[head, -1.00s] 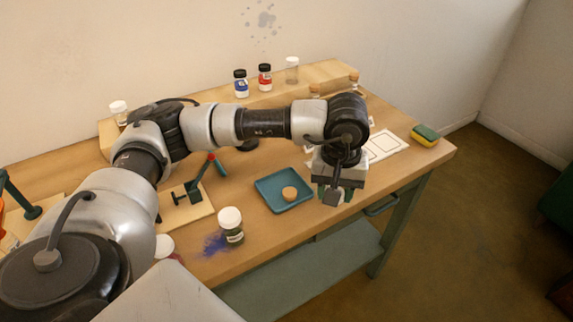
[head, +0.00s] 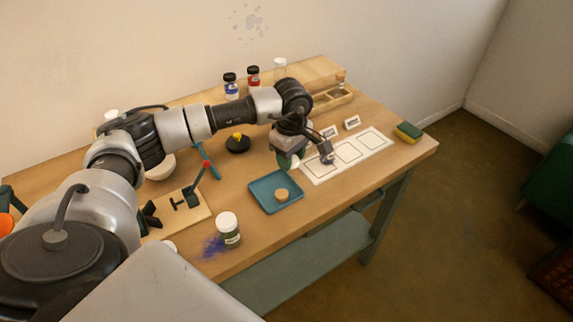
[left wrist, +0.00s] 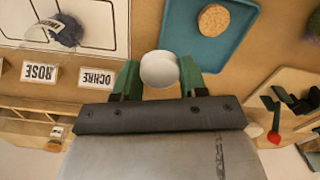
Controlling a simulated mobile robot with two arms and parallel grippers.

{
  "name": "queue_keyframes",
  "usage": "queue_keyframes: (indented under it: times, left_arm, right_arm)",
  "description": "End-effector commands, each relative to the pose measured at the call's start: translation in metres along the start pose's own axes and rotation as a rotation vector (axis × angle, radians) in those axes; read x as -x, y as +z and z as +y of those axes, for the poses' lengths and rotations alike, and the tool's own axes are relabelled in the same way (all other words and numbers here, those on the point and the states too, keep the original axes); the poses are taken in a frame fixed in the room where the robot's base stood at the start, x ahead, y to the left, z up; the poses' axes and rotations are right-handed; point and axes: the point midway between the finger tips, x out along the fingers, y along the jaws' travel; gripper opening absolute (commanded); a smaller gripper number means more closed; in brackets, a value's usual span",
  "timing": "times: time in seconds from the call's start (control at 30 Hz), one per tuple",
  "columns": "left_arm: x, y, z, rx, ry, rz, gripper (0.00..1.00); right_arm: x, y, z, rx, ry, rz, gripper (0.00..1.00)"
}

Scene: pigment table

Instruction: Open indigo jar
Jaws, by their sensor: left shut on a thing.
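My left gripper (head: 290,162) is low over the table between the blue tray and the white mat, its green fingers shut on a round white lid (left wrist: 160,68). Whether a jar is under that lid is hidden. In the left wrist view a clear glass shape with dark blue stuff in it (left wrist: 66,32) is on the mat, near the ROSE card. Its blue part barely shows in the head view (head: 331,160), behind my wrist camera. A white-lidded jar (head: 228,230) stands by spilled blue powder at the front edge. My right gripper is not in view.
The blue tray (head: 256,191) holds a cork (head: 281,195). The white mat (head: 376,141) has cards behind it. A sponge (head: 409,132) lies at the right end. Blue-labelled (head: 231,88) and red-labelled (head: 253,78) jars stand on the back shelf. A lever stand (head: 172,215) is at left.

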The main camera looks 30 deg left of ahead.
Motion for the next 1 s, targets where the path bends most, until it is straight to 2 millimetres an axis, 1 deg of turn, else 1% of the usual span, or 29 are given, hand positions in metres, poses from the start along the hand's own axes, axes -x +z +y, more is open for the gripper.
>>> queue_keyframes:
  times: [0.03, 0.17, 0.43, 0.5, 0.8, 0.83, 0.9, 1.0]
  left_arm:
    - [-0.003, -0.006, -0.002, 0.000, -0.003, 0.001, 0.14]
    - [-0.009, -0.011, -0.004, -0.001, -0.001, 0.000, 0.14]
    - [-0.044, -0.011, -0.004, -0.002, -0.002, -0.001, 0.14]
    - [-0.047, -0.011, -0.004, -0.002, 0.000, 0.001, 0.14]
    - [-0.051, -0.011, -0.004, -0.002, 0.000, 0.000, 0.14]
    - [-0.051, -0.011, -0.004, -0.002, 0.000, 0.000, 0.44]
    - [-0.049, -0.011, -0.004, -0.002, 0.000, 0.000, 0.54]
    - [-0.049, -0.011, -0.004, -0.002, 0.000, 0.000, 0.68]
  right_arm:
    - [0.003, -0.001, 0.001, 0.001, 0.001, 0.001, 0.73]
    - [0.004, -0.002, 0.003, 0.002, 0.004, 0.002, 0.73]
    - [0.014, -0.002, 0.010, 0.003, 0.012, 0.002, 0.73]
    - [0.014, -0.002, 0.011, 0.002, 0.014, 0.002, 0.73]
    - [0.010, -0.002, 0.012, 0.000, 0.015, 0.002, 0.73]
    - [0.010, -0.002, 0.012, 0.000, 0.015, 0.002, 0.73]
    - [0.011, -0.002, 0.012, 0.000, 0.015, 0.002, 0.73]
    - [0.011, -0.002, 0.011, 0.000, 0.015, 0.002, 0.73]
